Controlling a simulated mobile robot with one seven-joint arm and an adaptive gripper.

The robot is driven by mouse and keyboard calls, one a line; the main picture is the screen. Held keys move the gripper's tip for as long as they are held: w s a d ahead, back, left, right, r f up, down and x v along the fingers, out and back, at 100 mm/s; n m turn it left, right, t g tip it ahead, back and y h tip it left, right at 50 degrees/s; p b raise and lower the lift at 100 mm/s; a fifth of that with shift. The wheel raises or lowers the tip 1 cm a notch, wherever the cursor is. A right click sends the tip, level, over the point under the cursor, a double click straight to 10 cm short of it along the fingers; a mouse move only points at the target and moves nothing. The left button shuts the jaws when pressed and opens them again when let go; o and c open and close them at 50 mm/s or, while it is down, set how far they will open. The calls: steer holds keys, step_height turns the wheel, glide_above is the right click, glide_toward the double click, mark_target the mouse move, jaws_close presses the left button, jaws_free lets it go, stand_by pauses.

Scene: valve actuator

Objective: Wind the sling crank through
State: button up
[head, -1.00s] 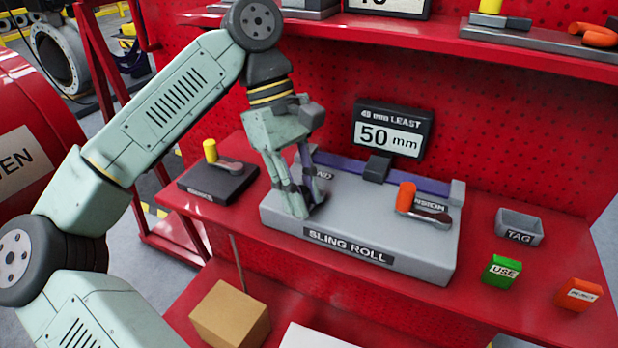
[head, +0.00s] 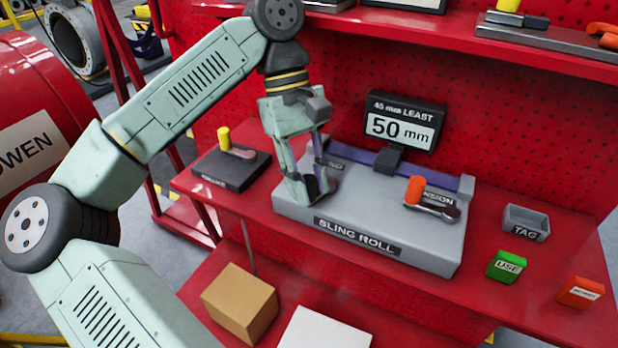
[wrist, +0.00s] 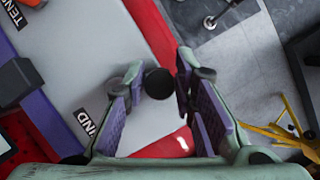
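The grey block labelled SLING ROLL (head: 440,254) stands on the red shelf. My gripper (head: 312,190) points down over its left front, beside the partly hidden WIND label. In the wrist view a dark round knob (wrist: 158,83) shows between my two fingers (wrist: 160,85). The fingers are apart, but whether both touch the knob is unclear. The crank arm under it is hidden. The display (head: 402,125) at the back reads 50 mm, under a small line that looks like 45 mm LEAST. A second crank with an orange knob (head: 415,189) lies by the TENSION label on the right.
A dark plate with a yellow-knobbed lever (head: 228,145) lies left of the block. On the right are a grey TAG tray (head: 526,222), a green USE block (head: 505,266) and an orange block (head: 580,292). A cardboard box (head: 240,303) sits on the lower shelf. An upper shelf overhangs behind.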

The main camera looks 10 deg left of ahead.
steer(key=o, duration=0.3)
steer(key=v, duration=0.7)
steer(key=shift+r, duration=0.25)
steer(key=shift+a, duration=0.1)
